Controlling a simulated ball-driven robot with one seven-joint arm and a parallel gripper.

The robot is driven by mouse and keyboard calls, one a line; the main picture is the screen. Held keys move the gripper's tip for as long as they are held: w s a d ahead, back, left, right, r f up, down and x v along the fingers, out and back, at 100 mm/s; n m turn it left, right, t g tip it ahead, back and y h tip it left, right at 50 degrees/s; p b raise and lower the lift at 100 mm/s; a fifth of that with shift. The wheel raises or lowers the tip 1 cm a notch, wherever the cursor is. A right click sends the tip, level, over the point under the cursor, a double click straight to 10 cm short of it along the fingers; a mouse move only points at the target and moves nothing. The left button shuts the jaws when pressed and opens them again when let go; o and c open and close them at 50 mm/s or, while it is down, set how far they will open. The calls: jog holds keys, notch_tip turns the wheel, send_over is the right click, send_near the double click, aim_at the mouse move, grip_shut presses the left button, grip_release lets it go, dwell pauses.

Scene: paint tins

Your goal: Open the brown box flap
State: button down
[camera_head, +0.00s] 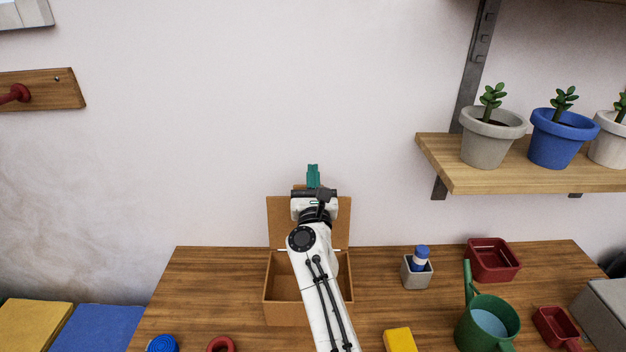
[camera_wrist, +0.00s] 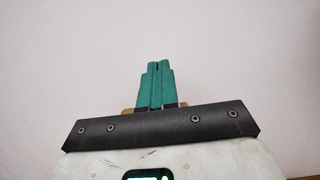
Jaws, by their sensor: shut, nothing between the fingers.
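The brown box (camera_head: 283,300) stands on the wooden table below my arm. Its flap (camera_head: 281,215) stands upright at the back edge, so the box is open at the top; my arm hides part of the box's inside and of the flap. My gripper (camera_head: 313,173) has teal fingers and is in front of or above the flap's top edge; I cannot tell if they touch. In the wrist view my gripper (camera_wrist: 157,72) is shut and empty, with the pale wall behind it. Small brown bits of the flap (camera_wrist: 128,111) show beside the fingers.
A shelf (camera_head: 530,176) with potted plants juts out at upper right. The table left of the box is mostly clear.

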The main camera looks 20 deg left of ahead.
jog(key=shift+w+a+g+p, duration=0.3)
jog(key=shift+w+g+p, duration=0.15)
jog(key=shift+w, duration=0.4)
jog(key=shift+s, duration=0.1)
